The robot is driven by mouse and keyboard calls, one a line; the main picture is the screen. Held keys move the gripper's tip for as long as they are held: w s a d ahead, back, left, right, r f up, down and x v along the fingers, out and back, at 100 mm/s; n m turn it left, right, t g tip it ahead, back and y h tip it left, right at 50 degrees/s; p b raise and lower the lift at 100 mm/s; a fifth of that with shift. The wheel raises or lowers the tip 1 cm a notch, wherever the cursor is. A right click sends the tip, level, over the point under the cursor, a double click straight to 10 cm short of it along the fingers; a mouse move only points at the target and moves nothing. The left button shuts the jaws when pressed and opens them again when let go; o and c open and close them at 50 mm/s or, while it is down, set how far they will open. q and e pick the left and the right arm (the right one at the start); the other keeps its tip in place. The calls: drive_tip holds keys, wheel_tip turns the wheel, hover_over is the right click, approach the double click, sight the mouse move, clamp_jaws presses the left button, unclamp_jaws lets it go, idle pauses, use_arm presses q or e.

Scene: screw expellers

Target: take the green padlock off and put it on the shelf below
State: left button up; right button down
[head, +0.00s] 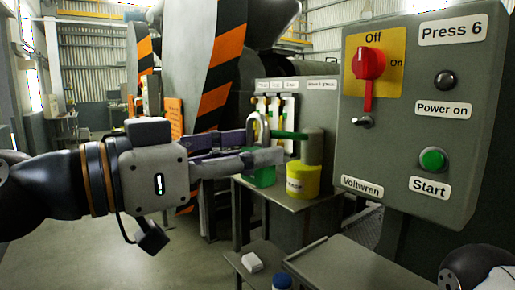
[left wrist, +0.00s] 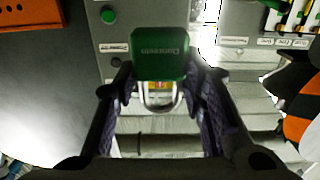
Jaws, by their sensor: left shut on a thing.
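My left gripper (head: 268,147) is shut on the green padlock (left wrist: 160,55) and holds it in the air, left of the grey control box (head: 420,115). In the left wrist view, the padlock's body is at the fingertips, with its metal shackle (left wrist: 160,98) towards the palm. A low shelf (head: 237,258) shows at the bottom. My right gripper is not in view.
A white block (head: 252,262) and a blue-capped bottle (head: 282,283) are at the low shelf. A grey tabletop (head: 350,268) lies below the control box.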

use_arm(q)
drive_tip(key=shift+v, duration=1.65)
